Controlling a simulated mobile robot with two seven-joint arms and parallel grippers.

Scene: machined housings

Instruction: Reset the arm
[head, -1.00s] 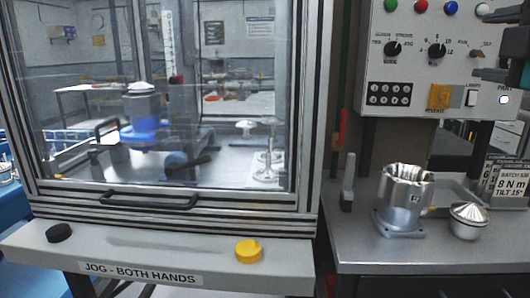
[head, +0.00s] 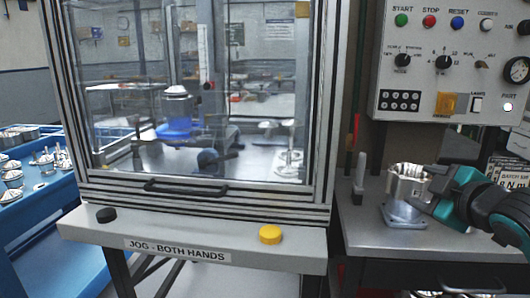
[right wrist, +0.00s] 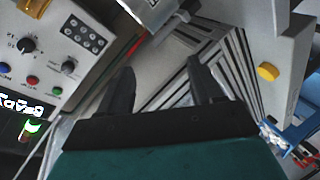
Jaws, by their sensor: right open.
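My right gripper (head: 424,192) is in the right of the head view, low over the grey side table. Its dark fingers overlap the right side of a silver machined housing (head: 402,215) in the picture; I cannot tell whether they touch it. In the right wrist view both fingers of the gripper (right wrist: 158,80) are spread apart with nothing between them. The housing stands upright on its square flange. My left gripper is not in view. The cone-topped metal part on the side table is hidden behind my right arm.
The control panel (head: 455,125) hangs above the side table (head: 375,243). A glazed cabinet (head: 205,215) with a front handle holds a blue fixture (head: 178,132). A yellow button (head: 270,234) and a black button (head: 106,215) sit on its front ledge. Blue trays of parts (head: 40,205) stand left.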

